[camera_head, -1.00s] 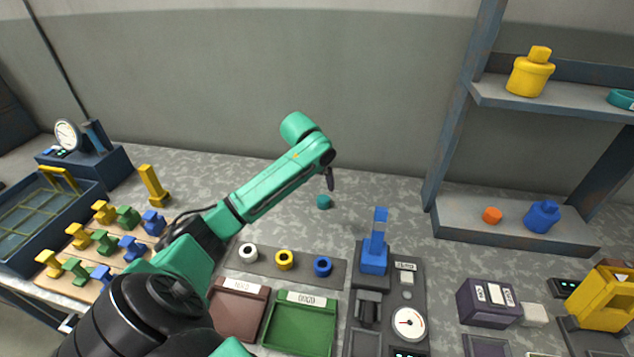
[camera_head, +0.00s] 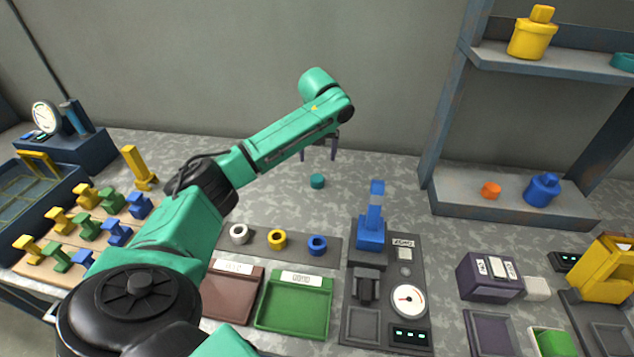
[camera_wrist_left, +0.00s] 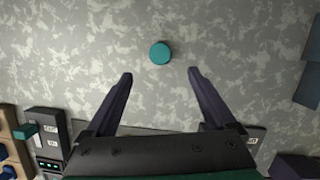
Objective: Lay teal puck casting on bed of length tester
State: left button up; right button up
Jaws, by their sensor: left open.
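The teal puck casting (camera_head: 317,181) lies alone on the mottled grey bench, behind the row of coloured rings. It also shows in the left wrist view (camera_wrist_left: 160,53), just beyond the fingertips and centred between them. My left gripper (camera_head: 318,154) is open and empty above the puck, its two fingers apart and not touching it; it also shows in the left wrist view (camera_wrist_left: 160,76). A dark station (camera_head: 416,270) with a blue upright, a cradle, a white dial and a lit display stands right of the puck. It looks like the length tester; its label is unreadable. My right gripper is out of view.
White, yellow and blue rings sit on a grey strip (camera_head: 258,238) before the puck. Red (camera_head: 230,300) and green (camera_head: 298,310) trays stand nearer. A shelf unit (camera_head: 510,206) stands at right, a peg board (camera_head: 40,270) at left. The bench around the puck is clear.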

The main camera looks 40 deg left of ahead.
aim_at(317, 178)
pick_arm(q)
jog(key=p+x, duration=0.1)
jog(key=x, duration=1)
jog(key=shift+s+f, duration=0.1)
jog(key=shift+f, duration=0.05)
grip_shut()
